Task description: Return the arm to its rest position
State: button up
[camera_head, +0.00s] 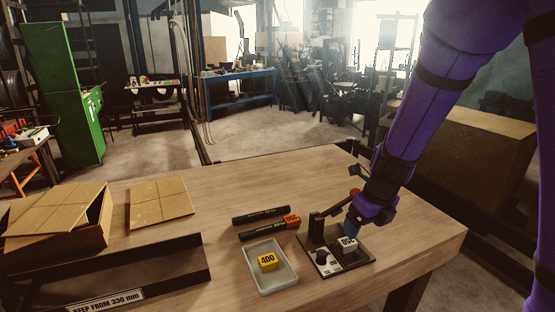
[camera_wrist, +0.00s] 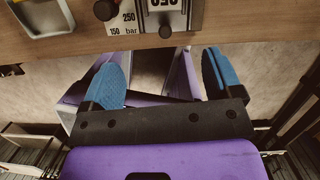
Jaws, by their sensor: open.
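My gripper (camera_head: 352,222) is open and empty, just beyond and above the crimper (camera_head: 327,262) in the head view. Its two blue fingers stand wide apart in the wrist view (camera_wrist: 166,78), with nothing between them. The crimper is a dark base plate with a black knob, a lever with a red ball (camera_head: 354,193) and a grey block (camera_head: 347,244) marked 250. My gripper partly hides its far side. In the wrist view, the crimper's edge with its 250 and 150 bar marks (camera_wrist: 128,18) shows beyond the fingertips.
A grey tray (camera_head: 285,283) holds a yellow block (camera_head: 267,261) marked 400. Two dark hoses (camera_head: 262,215) lie behind it, one with an orange 250 label. A cardboard box (camera_head: 62,245) and a long black-walled holder (camera_head: 150,275) stand left. The wooden table (camera_head: 420,250) is bare at right.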

jog(key=s+d+r+n+t, duration=0.1)
jog(key=s+d+r+n, duration=0.1)
jog(key=s+r+n, duration=0.8)
jog(key=s+d+r+n+t+h, duration=0.1)
jog(key=s+d+r+n+t, duration=0.1)
jog(key=s+r+n, duration=0.9)
jog(key=d+r+n, duration=0.1)
jog(key=n, duration=0.9)
jog(key=shift+r+n, duration=0.15)
jog(key=shift+n, duration=0.15)
